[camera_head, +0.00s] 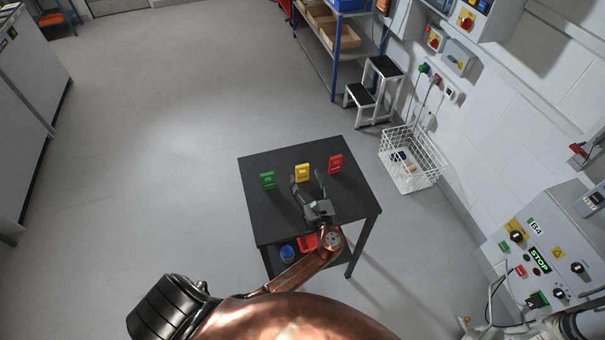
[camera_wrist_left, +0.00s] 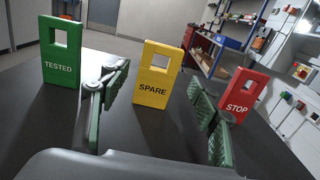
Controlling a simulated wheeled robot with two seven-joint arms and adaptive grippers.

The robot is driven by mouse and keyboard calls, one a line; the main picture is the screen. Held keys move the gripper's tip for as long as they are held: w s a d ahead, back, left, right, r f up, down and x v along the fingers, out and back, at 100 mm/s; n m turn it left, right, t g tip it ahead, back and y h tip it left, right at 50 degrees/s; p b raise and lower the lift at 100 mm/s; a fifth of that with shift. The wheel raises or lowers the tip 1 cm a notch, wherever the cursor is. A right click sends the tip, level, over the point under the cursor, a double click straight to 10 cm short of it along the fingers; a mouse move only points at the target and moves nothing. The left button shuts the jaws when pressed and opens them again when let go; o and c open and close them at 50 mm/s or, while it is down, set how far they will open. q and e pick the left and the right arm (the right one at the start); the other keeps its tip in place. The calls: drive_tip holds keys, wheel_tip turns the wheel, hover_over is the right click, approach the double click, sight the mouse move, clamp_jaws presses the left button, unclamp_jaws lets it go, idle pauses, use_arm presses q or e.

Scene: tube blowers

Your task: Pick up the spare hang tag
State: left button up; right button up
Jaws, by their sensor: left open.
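The yellow spare hang tag (camera_head: 302,172) stands upright on the dark table (camera_head: 345,200), between a green and a red tag. In the left wrist view the tag (camera_wrist_left: 155,80) reads SPARE and has a square hole near its top. My left gripper (camera_head: 308,181) is open and empty, just on the near side of the yellow tag. In the left wrist view its fingers (camera_wrist_left: 160,112) spread to the left and right of the yellow tag, with the tag ahead between them; contact is not visible. My right gripper is not in view.
The green TESTED tag (camera_wrist_left: 62,60) stands left and the red STOP tag (camera_wrist_left: 238,97) right, the latter close behind the right finger. A lower shelf holds a red bin (camera_head: 307,242) and blue item (camera_head: 287,253). A white wire basket (camera_head: 412,165) stands right of the table.

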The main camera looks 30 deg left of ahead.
sight(303, 173)
use_arm(q)
drive_tip(key=x, duration=0.3)
drive_tip(key=shift+w+a, duration=0.1)
drive_tip(key=shift+a, duration=0.25)
drive_tip(key=c, duration=1.1)
